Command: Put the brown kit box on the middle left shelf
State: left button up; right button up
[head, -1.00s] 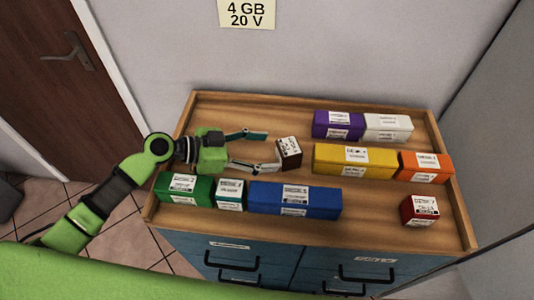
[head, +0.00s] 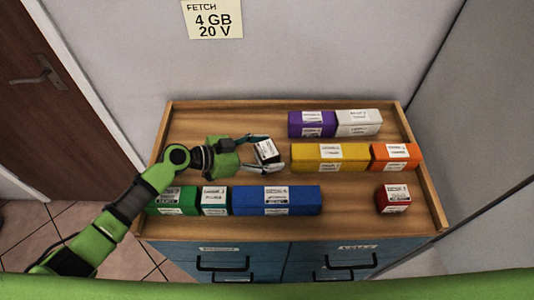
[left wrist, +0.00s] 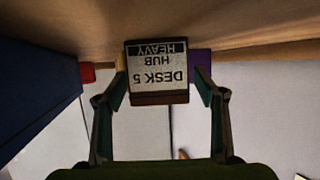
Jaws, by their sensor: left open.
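The brown kit box (head: 267,152) is small and dark brown with white labels. It sits on the wooden top, left of the yellow box. In the left wrist view the brown kit box (left wrist: 158,97) shows a label reading "DESK 5 HUB HEAVY", upside down. My left gripper (head: 273,154) is open, with one finger on each side of the brown box; I cannot tell if they touch it. In the left wrist view the gripper (left wrist: 162,78) has its fingertips at the box's sides. My right gripper is not in view. No middle left shelf can be made out.
A yellow box (head: 330,151) and an orange box (head: 395,151) stand to the right. Purple (head: 311,118) and white (head: 358,116) boxes are behind. A red box (head: 392,205) stands front right.

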pick_arm(q)
jog(key=c, duration=1.5)
jog(key=shift+r, duration=0.1)
jog(key=shift+r+b, duration=0.35)
jog(key=shift+r, duration=0.15)
jog(key=s+r, duration=0.4)
jog(key=s+r+b, duration=0.1)
jog(key=s+r, duration=0.3)
jog(key=s, duration=0.1)
jog(key=s+r+b, duration=0.1)
jog(key=s+r, duration=0.3)
jog(key=s, duration=0.1)
jog(key=shift+a, duration=0.3)
